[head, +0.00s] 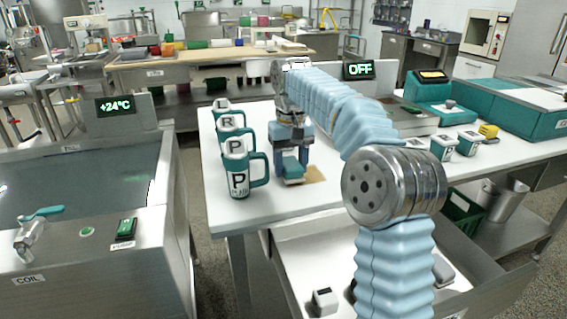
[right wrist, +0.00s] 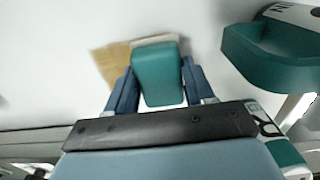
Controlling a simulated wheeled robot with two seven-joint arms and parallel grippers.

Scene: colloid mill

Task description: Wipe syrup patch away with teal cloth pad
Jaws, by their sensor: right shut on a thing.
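My right gripper (head: 292,162) points down over the white table and is shut on the teal cloth pad (head: 293,172). In the right wrist view the pad (right wrist: 158,75) sits between the two blue fingers of the gripper (right wrist: 158,90). The syrup patch (head: 316,173) is a tan-brown area on the table just right of the pad. In the right wrist view the patch (right wrist: 113,62) shows to the left of the pad and along its far edge; the pad hides part of it. I cannot tell whether the pad touches the table. My left gripper is out of view.
Teal-and-white mugs, the nearest marked P (head: 238,180), stand in a row close left of the gripper; a teal handle (right wrist: 270,60) is near in the right wrist view. Teal equipment (head: 445,110) and small labelled containers (head: 443,146) stand at right. White table (head: 275,207) in front is clear.

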